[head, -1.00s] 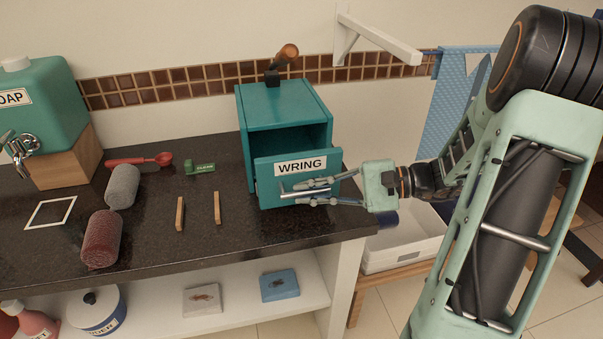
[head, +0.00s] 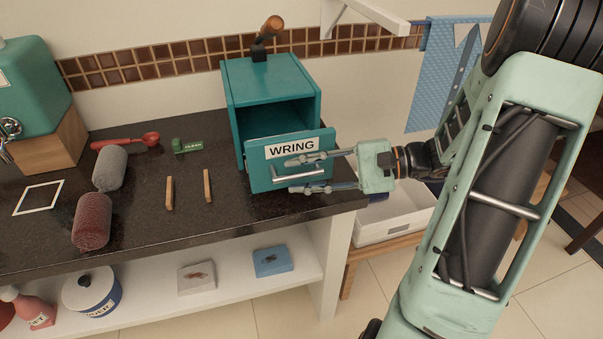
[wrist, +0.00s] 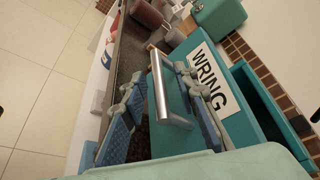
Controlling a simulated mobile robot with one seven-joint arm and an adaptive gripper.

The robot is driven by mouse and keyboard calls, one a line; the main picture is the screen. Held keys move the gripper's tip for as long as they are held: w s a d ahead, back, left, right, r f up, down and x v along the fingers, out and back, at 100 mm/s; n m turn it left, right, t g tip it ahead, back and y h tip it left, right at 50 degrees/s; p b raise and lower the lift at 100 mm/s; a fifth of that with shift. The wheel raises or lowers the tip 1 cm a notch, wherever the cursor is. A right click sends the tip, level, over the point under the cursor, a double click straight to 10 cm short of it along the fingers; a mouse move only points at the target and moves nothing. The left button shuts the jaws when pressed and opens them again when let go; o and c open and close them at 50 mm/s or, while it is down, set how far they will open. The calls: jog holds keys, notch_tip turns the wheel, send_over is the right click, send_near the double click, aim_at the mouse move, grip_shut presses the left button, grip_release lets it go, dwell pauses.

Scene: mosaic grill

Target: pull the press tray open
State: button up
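The teal press (head: 272,88) stands at the right end of the dark counter. Its tray front (head: 262,181), labelled WRING, stands out from the body, and a dark opening shows behind it. A silver bar handle (head: 298,175) is on the tray front; it also shows in the wrist view (wrist: 160,85). My gripper (head: 308,175) comes in from the right, with one finger above the handle and one below. In the wrist view my gripper (wrist: 165,110) is open, its fingers apart on either side of the handle, with gaps visible.
A grey roll (head: 109,168), a red roll (head: 92,222) and two wooden sticks (head: 169,193) lie left on the counter. A white bin (head: 395,222) stands low at the right, under my wrist. Tiled floor (head: 420,290) is open in front.

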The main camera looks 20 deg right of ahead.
jog(key=v, duration=1.2)
jog(key=shift+s, duration=0.1)
